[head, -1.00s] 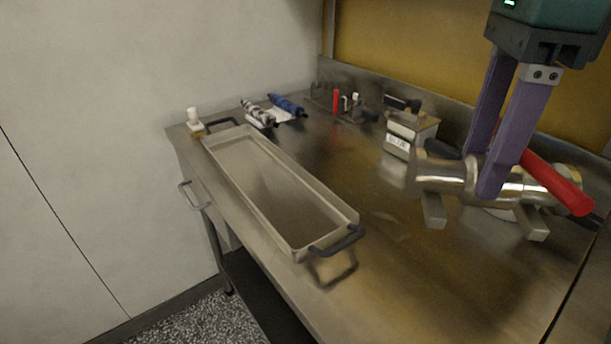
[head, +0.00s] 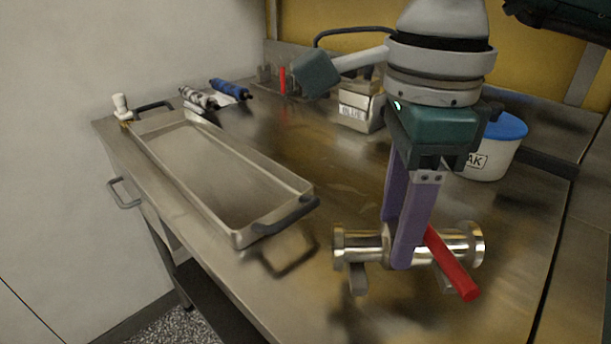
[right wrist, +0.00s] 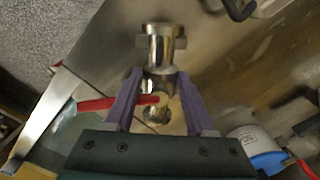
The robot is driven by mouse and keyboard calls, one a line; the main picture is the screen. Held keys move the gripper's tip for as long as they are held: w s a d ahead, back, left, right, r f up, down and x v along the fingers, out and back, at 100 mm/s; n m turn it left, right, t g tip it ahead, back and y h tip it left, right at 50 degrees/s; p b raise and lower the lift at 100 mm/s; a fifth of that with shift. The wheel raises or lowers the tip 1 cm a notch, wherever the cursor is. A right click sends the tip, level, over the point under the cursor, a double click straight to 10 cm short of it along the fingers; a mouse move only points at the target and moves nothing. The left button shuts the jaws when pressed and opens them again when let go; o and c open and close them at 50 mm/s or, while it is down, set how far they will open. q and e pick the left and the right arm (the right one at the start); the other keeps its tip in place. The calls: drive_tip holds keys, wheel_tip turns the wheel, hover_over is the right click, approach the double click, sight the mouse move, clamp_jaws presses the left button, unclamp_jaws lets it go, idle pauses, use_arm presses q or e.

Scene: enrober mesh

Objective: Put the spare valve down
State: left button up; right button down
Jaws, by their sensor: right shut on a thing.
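The spare valve (head: 350,243) is a shiny metal pipe piece with flanged ends and a red lever (head: 452,265). My right gripper (head: 400,262) comes down from above with its purple fingers shut around the valve's middle. The valve lies roughly level over the front part of the steel table (head: 330,195). Grey foot-like blocks show below its ends; I cannot tell whether they touch the table. In the right wrist view the valve (right wrist: 160,48) sits between the fingers (right wrist: 158,88), with the red lever pointing left. My left gripper is not in view.
A long steel tray (head: 240,238) with dark handles stands left of the valve. A labelled metal box (head: 355,112) and a white tub with a blue lid (head: 490,160) stand behind. Blue and grey rollers (head: 230,90) lie at the back left. Table around the valve is bare.

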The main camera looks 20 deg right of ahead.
sight(392, 242)
wheel_tip(392, 242, down, 3)
drive_tip(key=shift+f+b, duration=0.15)
drive_tip(key=shift+b, duration=0.7)
drive_tip(key=shift+f, duration=0.1)
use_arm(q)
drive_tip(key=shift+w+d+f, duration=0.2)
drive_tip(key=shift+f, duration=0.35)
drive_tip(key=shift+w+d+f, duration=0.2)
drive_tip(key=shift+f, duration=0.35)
use_arm(e)
drive_tip(key=shift+f, duration=0.1)
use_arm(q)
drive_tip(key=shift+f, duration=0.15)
use_arm(e)
drive_tip(key=shift+c, duration=1.2)
unclamp_jaws()
